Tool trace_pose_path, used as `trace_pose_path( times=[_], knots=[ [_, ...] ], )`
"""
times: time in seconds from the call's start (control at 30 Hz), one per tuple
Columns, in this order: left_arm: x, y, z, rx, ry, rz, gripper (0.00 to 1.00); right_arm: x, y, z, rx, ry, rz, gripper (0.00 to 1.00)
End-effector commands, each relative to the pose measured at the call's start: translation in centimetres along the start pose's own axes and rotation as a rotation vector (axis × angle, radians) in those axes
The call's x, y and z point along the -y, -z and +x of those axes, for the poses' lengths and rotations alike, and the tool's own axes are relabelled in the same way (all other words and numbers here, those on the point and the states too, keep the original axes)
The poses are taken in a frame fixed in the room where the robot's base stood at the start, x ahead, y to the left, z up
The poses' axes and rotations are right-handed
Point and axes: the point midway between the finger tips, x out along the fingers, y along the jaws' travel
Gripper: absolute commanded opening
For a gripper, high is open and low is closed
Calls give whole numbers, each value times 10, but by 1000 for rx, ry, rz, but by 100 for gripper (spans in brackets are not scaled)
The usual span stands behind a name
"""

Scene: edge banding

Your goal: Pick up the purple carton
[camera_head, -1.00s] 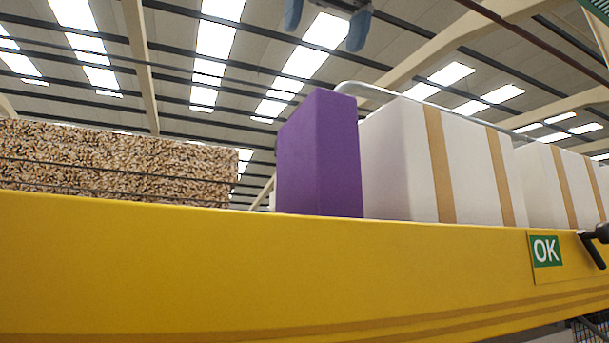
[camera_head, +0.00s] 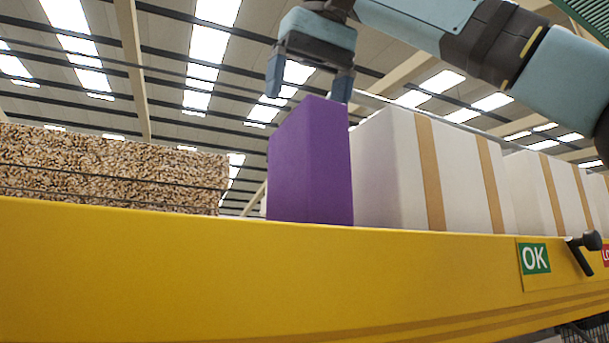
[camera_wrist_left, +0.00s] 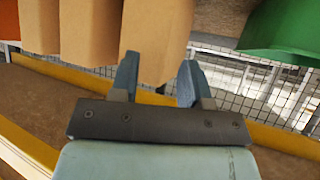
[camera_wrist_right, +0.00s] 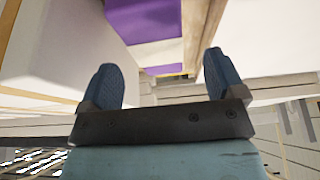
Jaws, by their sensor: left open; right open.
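The purple carton (camera_head: 310,165) stands upright behind the yellow beam (camera_head: 250,265) in the head view, beside a white carton with tan bands. My right gripper (camera_head: 310,90) is above the top of the purple carton, fingers pointing down and apart. In the right wrist view, purple surfaces (camera_wrist_right: 145,22) show ahead of the open fingers of the right gripper (camera_wrist_right: 165,82), with nothing between them. My left gripper (camera_wrist_left: 158,80) is open in the left wrist view, near brown boxes (camera_wrist_left: 150,40), and is not seen in the head view.
White banded cartons (camera_head: 400,170) stand directly right of the purple carton. A speckled chipboard stack (camera_head: 110,170) lies to the left, with a gap between. A dark handle (camera_head: 583,250) sticks out by the OK sign (camera_head: 535,258). A green object (camera_wrist_left: 285,35) shows in the left wrist view.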

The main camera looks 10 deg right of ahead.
Motion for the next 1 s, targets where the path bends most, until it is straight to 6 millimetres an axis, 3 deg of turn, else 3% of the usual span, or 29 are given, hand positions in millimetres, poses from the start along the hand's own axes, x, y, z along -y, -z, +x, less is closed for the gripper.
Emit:
trace_pose_path(
  times=[0.2,0.5,1.0],
  knots=[
    [0,0,0,0,0,0,43,-1,-1,12,-1,1,0,88],
    [0,0,-1,0,-1,2,43,-4,-2,53,0,1,-2,88],
    [0,0,-1,0,0,1,43,-4,-3,59,-3,0,0,88]
  ],
)
